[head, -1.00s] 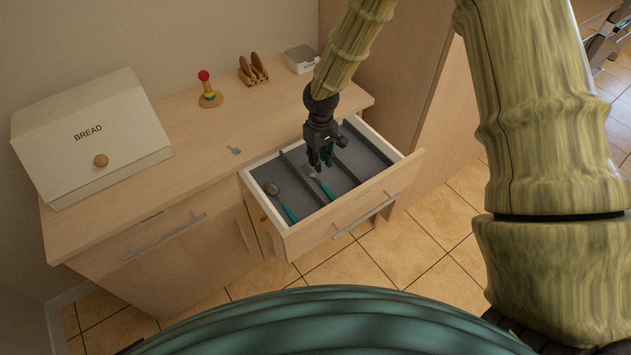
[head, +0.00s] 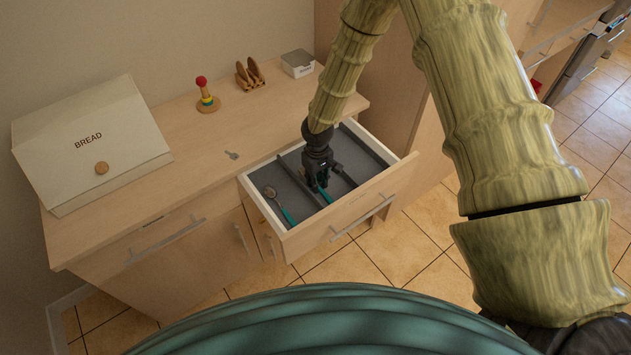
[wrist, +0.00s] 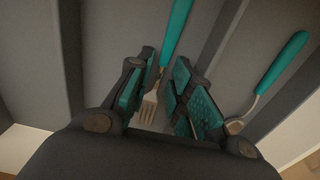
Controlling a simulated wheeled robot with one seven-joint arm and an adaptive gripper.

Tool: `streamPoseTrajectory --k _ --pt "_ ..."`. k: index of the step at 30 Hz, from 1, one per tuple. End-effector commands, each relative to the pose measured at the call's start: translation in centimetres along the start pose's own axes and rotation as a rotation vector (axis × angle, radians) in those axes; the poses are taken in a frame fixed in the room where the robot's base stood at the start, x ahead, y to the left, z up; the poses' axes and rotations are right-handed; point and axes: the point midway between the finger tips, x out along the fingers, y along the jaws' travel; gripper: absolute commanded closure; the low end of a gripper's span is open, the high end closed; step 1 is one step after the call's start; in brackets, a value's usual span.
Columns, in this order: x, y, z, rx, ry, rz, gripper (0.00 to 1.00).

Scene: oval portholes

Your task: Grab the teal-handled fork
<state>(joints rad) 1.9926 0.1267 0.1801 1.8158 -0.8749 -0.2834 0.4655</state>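The fork has a teal handle (head: 325,196) and lies in the middle compartment of the open drawer, partly hidden by my gripper in the head view. In the wrist view the fork (wrist: 170,45) shows its metal tines near the palm side, with its handle running up and away. My gripper (head: 319,184) is down inside the drawer over the fork. In the wrist view its teal-padded fingers (wrist: 168,80) are apart, one on each side of the fork's neck. The left finger looks closer to it; contact cannot be told.
A teal-handled spoon (head: 280,206) lies in the left compartment, also at right in the wrist view (wrist: 272,75). Dark dividers (head: 302,182) flank the gripper and white drawer walls (head: 264,209) surround it.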

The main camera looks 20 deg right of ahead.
Motion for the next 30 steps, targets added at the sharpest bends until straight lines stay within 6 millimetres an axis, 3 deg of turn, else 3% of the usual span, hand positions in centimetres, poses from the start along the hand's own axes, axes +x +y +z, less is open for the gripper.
streamPoseTrajectory --k 11,15,30 --pt "0.65 -0.02 -0.05 0.0 0.001 0.0 0.79" --pt "0.64 -0.02 -0.04 0.0 0.001 0.0 1.0" --pt "0.34 0.23 -0.09 0.0 0.002 0.001 1.0"
